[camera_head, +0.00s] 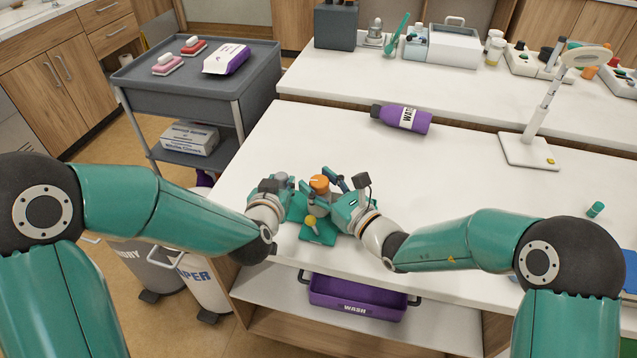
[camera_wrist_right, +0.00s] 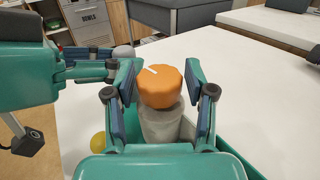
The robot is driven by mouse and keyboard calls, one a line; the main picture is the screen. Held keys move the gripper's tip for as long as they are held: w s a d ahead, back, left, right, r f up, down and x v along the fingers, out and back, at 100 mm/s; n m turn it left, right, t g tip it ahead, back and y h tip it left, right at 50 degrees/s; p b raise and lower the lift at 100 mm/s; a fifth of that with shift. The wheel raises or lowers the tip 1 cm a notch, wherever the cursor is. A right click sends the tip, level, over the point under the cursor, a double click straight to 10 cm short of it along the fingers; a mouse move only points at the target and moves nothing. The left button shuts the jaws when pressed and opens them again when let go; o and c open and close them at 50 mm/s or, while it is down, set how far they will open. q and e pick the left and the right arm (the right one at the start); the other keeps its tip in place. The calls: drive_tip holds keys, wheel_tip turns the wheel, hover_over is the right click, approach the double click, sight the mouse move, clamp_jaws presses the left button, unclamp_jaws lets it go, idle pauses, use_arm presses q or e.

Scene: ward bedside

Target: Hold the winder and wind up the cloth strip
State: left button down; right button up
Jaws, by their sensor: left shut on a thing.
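The winder (camera_head: 318,232) stands on the white table near its front edge, with a green base, an orange cap (camera_head: 319,183) and a yellow knob (camera_head: 311,220). In the right wrist view, a pale grey, roll-like body (camera_wrist_right: 162,125) sits under the orange cap (camera_wrist_right: 160,87); I cannot tell whether it is the cloth strip. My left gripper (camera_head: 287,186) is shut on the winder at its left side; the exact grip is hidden. My right gripper (camera_wrist_right: 165,95) is open, its fingers on either side of the cap and body, with gaps visible.
A purple bottle (camera_head: 402,119) lies behind on the table. A white lamp (camera_head: 528,150) stands at the right, and a small green cap (camera_head: 595,209) lies nearer. A grey trolley (camera_head: 260,75) is at the back left. A purple wash tub (camera_head: 357,297) is on the shelf below.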

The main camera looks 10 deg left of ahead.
drive_tip(key=shift+o, duration=0.5)
drive_tip(key=shift+d, duration=0.15)
drive_tip(key=v, duration=1.1)
drive_tip(key=shift+s+d+f, duration=0.1)
drive_tip(key=shift+s+d, duration=0.15)
drive_tip(key=shift+d, duration=0.05)
